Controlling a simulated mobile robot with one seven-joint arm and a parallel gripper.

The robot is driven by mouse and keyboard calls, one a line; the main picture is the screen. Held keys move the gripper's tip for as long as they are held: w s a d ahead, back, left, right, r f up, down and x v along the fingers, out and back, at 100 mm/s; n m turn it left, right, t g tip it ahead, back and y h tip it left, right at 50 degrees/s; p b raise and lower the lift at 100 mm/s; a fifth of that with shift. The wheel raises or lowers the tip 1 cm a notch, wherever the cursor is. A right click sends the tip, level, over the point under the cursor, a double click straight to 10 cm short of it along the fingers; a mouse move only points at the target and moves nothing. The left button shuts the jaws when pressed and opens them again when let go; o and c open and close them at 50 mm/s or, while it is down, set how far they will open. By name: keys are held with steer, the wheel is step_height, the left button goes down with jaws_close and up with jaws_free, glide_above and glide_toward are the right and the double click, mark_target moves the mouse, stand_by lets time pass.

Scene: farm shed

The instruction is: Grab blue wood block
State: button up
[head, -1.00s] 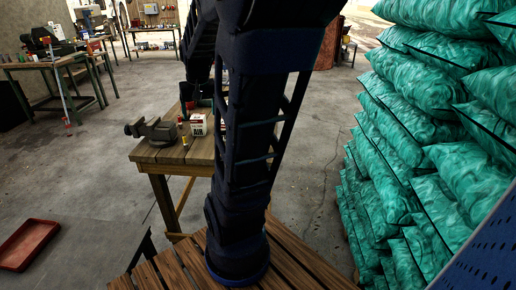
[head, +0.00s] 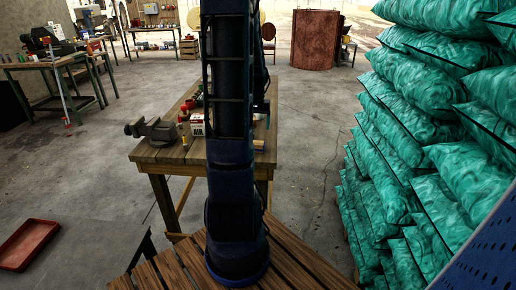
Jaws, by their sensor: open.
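I cannot make out a blue wood block in the head view. A wooden workbench (head: 172,154) stands ahead, and my upright dark arm covers much of its right half. A small tan piece (head: 258,144) lies on the bench just right of my arm; its kind is too small to tell. My gripper cannot be made out; it seems hidden behind my arm, where a dark part of the arm reaches down over the bench.
On the bench are a grey vise (head: 153,131), a white and red box (head: 197,126) and a small yellow item (head: 185,141). Stacked green sacks (head: 430,160) fill the right side. Open concrete floor surrounds the bench.

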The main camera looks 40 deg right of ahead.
mark_target(258, 143)
steer(key=shift+s+d+f, duration=0.2)
steer(key=shift+d+f, duration=0.25)
steer(key=shift+f, duration=0.2)
step_height(258, 143, down, 5)
steer(key=shift+r, duration=0.1)
steer(key=shift+s+a+f, duration=0.1)
steer(key=shift+a+f, duration=0.05)
steer(key=shift+f, duration=1.2)
steer(key=shift+s+a+f, duration=0.1)
steer(key=shift+f, duration=1.25)
steer(key=shift+c, duration=0.2)
steer(key=c, duration=1)
